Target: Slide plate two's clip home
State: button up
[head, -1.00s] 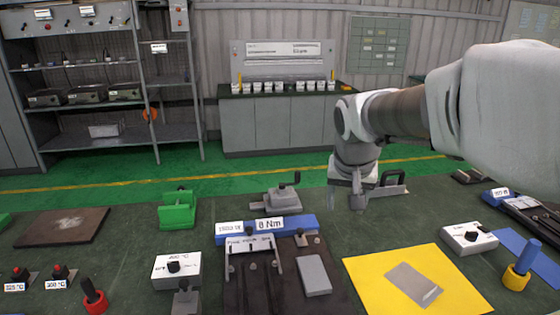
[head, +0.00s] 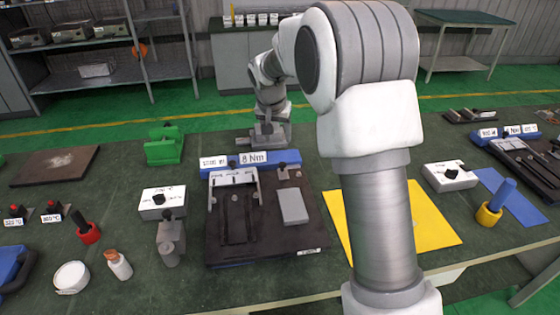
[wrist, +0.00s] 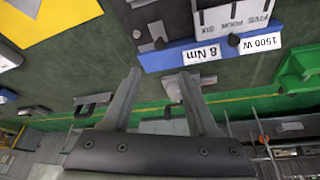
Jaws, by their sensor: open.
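A dark plate (head: 270,237) lies mid-bench, with a blue bar along its back edge labelled "8 Nm". It carries a light bracket (head: 234,178), dark rails, a grey block (head: 293,206) and a small grey clip-like part with a dark knob (head: 283,172). A similar dark plate (head: 530,172) lies at the far right. I cannot tell which is plate two. My gripper (head: 268,135) is behind the blue bar, by a grey vise. In the wrist view my gripper (wrist: 160,74) is open and empty; the blue bar (wrist: 205,47) lies beyond its tips, apart from them.
A green fixture (head: 164,146) stands left of my gripper. A white dial box (head: 162,201) and grey post (head: 170,240) stand left of the plate. The yellow mat (head: 440,220) lies right, partly behind my arm. A bottle (head: 118,264) and dish (head: 71,277) are front left.

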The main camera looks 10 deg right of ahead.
aim_at(282, 163)
jog(key=x, duration=1.5)
jog(key=shift+f, duration=0.3)
grip_shut()
dwell(0.6)
